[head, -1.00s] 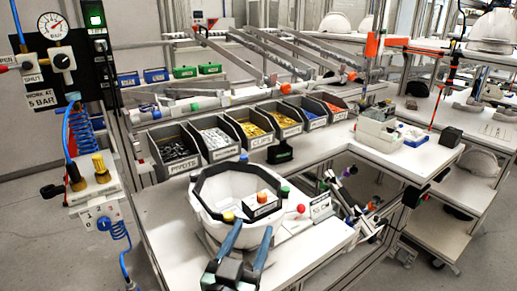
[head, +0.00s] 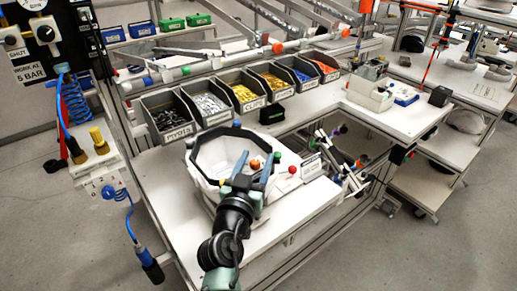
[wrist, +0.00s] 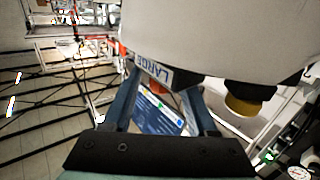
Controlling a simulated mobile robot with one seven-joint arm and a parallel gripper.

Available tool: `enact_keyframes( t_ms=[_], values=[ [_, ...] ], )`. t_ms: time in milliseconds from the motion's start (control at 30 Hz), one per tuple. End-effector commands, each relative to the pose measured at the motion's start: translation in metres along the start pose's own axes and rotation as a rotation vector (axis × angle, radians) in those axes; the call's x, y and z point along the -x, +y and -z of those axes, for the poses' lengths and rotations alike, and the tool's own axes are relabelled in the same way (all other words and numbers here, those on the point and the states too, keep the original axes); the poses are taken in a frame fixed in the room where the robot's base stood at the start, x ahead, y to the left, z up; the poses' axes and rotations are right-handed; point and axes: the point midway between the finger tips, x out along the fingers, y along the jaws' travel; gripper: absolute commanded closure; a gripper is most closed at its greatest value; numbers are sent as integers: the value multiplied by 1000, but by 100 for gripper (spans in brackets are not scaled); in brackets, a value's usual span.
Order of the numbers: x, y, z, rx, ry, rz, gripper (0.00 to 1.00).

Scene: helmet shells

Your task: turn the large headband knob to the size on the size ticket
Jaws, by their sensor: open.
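An upturned white helmet shell (head: 203,187) with a black band around its rim sits on the white bench. The LARGE label (wrist: 155,72) shows upside down in the wrist view, with a small orange-red knob (wrist: 158,88) beside it. The orange knob (head: 255,164) also shows in the head view. My gripper (head: 255,160) is open, with its blue fingers on either side of that knob; I cannot tell whether they touch it. In the wrist view, my gripper (wrist: 160,80) has nothing clamped. The size ticket (head: 311,166) stands right of the shell; its number is too small to read surely.
A yellow knob on a dark collar (wrist: 245,100) is right of my fingers. A red ball (head: 291,170) and green knob (head: 277,157) are beside the shell. A row of grey parts bins (head: 202,108) stands behind. The bench's left part (head: 160,180) is clear.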

Motion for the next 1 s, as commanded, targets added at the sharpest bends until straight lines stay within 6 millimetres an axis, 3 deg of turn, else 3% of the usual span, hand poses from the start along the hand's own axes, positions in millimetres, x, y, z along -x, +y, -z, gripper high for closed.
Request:
enact_keyframes(
  t_ms=[233,633,933,1000],
  values=[
    [-24,0,1,0,1,-1,42],
    [-28,0,0,0,1,0,42],
    [-28,0,0,0,0,0,96],
    [-28,0,0,0,0,0,100]
  ],
)
